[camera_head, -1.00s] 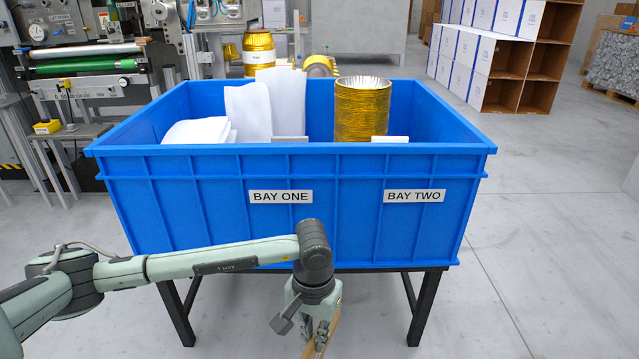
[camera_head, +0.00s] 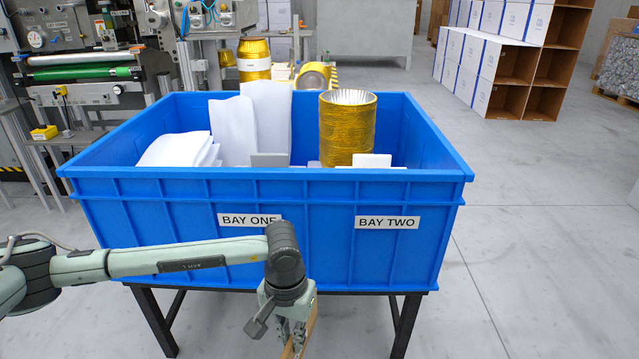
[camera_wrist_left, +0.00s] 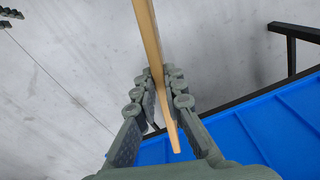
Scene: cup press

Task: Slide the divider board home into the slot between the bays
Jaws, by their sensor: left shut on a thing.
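My left gripper (camera_head: 292,336) hangs below the bin's rim, in front of its near wall. It is shut on a thin tan divider board (camera_head: 311,327). In the left wrist view the board (camera_wrist_left: 149,40) is seen edge-on between the fingers (camera_wrist_left: 163,98). The blue bin (camera_head: 170,205) stands on a black frame, with labels BAY ONE (camera_head: 249,220) and BAY TWO (camera_head: 387,222) on its near wall. Grey-white block tops (camera_head: 270,159) (camera_head: 372,160) show just inside that wall. The slot is hidden from view. My right gripper is not in view.
White folded sheets (camera_head: 178,149) and upright white pieces (camera_head: 267,115) stand in the bin's left part. A gold foil stack (camera_head: 347,128) stands right of them. Machinery (camera_head: 88,75) is behind at left. The floor at right (camera_head: 530,240) is clear.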

